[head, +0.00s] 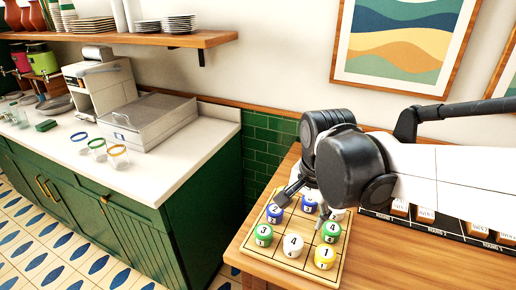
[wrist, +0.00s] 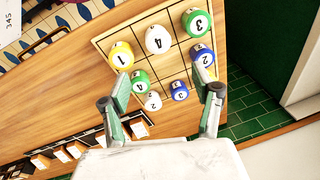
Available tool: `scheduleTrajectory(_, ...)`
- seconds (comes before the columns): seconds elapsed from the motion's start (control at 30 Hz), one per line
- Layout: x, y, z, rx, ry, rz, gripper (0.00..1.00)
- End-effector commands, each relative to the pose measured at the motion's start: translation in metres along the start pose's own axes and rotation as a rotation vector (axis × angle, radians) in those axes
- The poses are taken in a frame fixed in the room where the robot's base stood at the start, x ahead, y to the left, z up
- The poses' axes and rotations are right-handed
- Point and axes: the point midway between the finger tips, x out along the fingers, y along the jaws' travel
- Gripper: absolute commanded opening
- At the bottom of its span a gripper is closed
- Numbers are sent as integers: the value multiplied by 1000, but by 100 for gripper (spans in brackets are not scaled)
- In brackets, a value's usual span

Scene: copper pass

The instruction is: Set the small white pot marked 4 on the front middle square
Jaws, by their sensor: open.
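A white pot marked 4 (head: 293,244) stands upright in the middle of the board's near row, apparently on the front middle square; it also shows in the wrist view (wrist: 158,40). The board (head: 300,267) is a pale wooden grid of squares. My gripper (head: 305,203) is open above the board's back part, with nothing seen between its fingers. In the wrist view its fingertips (wrist: 163,86) are spread wide, apart from the white pot marked 4. A second, smaller-looking white pot (wrist: 153,101) stands in the far row; its mark is hard to read, and my gripper partly hides it in the head view.
A green pot marked 3 (head: 264,234) and a yellow pot marked 1 (head: 325,256) flank the white 4. Behind are blue pot 2 (head: 275,212), green pot 4 (head: 331,231) and another blue pot (wrist: 179,90). The centre square looks bare. A dark rack (head: 450,228) stands right.

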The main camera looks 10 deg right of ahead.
Motion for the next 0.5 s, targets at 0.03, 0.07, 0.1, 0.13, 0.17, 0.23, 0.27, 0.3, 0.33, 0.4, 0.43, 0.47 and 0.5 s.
scheduleTrajectory(0.03, -6, 6, 5, -70, 25, -27, 62)
scheduleTrajectory(0.07, -10, 7, 6, -114, 42, -43, 62)
scheduleTrajectory(0.1, -14, 10, 9, -174, 66, -63, 62)
scheduleTrajectory(0.13, -17, 12, 10, -220, 85, -77, 62)
scheduleTrajectory(0.17, -19, 14, 12, -264, 104, -91, 62)
scheduleTrajectory(0.23, -25, 19, 17, -369, 151, -118, 62)
scheduleTrajectory(0.27, -28, 21, 18, -414, 173, -129, 62)
scheduleTrajectory(0.3, -31, 24, 21, -473, 202, -142, 62)
scheduleTrajectory(0.33, -33, 26, 22, -514, 224, -150, 62)
scheduleTrajectory(0.4, -37, 30, 26, -606, 272, -165, 62)
scheduleTrajectory(0.43, -39, 31, 27, -642, 293, -170, 62)
scheduleTrajectory(0.47, -40, 33, 29, -675, 311, -173, 62)
scheduleTrajectory(0.5, -41, 34, 30, -714, 333, -177, 62)
